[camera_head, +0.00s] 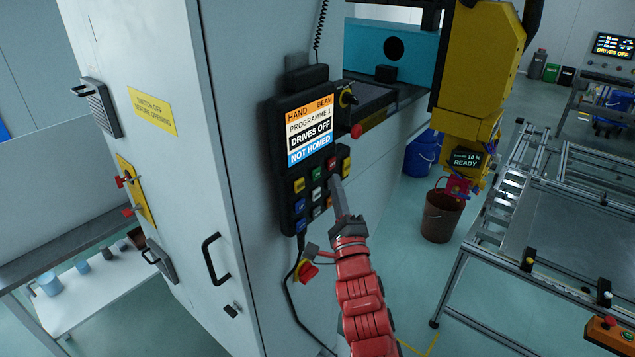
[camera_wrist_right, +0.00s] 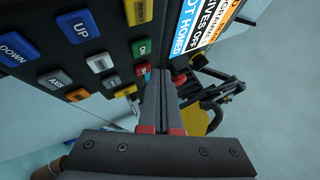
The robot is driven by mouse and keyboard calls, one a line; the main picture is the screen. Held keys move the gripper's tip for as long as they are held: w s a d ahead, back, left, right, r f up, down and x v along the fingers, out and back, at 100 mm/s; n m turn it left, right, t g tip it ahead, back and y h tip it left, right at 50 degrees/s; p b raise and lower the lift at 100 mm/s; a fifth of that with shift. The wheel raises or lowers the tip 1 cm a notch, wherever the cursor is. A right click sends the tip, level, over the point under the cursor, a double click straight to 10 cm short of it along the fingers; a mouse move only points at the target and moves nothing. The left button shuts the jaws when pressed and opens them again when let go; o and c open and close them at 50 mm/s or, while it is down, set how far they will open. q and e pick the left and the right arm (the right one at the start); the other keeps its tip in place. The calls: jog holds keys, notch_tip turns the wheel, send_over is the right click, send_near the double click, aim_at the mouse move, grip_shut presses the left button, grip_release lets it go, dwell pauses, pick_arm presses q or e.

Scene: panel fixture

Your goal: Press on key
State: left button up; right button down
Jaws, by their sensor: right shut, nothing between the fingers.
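The control panel (camera_head: 272,160) hangs on the grey cabinet, its keys below a lit screen (camera_head: 309,130) reading "DRIVES OFF" and "NOT HOMED". The green ON key (camera_head: 317,174) is in the upper part of the keypad; its label shows in the right wrist view (camera_wrist_right: 141,47). A red key (camera_head: 332,162) sits beside it, partly covered by my fingers in the wrist view (camera_wrist_right: 142,69). My right gripper (camera_head: 336,182) is shut and empty, its tips close to the keypad near the red and green keys. I cannot tell whether they touch. My left gripper is not in view.
Yellow, blue, white and orange keys surround the green one. A dark knob on a yellow plate (camera_head: 347,97) and a red button (camera_head: 356,131) stand right of the screen. A cable hangs below the panel. A yellow machine arm (camera_head: 478,65) stands farther right.

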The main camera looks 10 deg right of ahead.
aim_at(321, 168)
jog(key=shift+w+a+b, duration=0.35)
jog(key=shift+w+a, duration=0.2)
jog(key=shift+w, duration=0.1)
dwell(1.6)
jog(key=shift+w+a+b, duration=0.3)
jog(key=shift+b, duration=0.15)
jog(key=shift+w+a+b, duration=0.2)
jog(key=shift+w+b, duration=0.1)
jog(key=shift+b, duration=0.15)
dwell(0.5)
jog(key=shift+s+d, duration=0.1)
dwell(0.3)
jog(key=shift+s+d, duration=0.4)
jog(key=shift+s, duration=0.15)
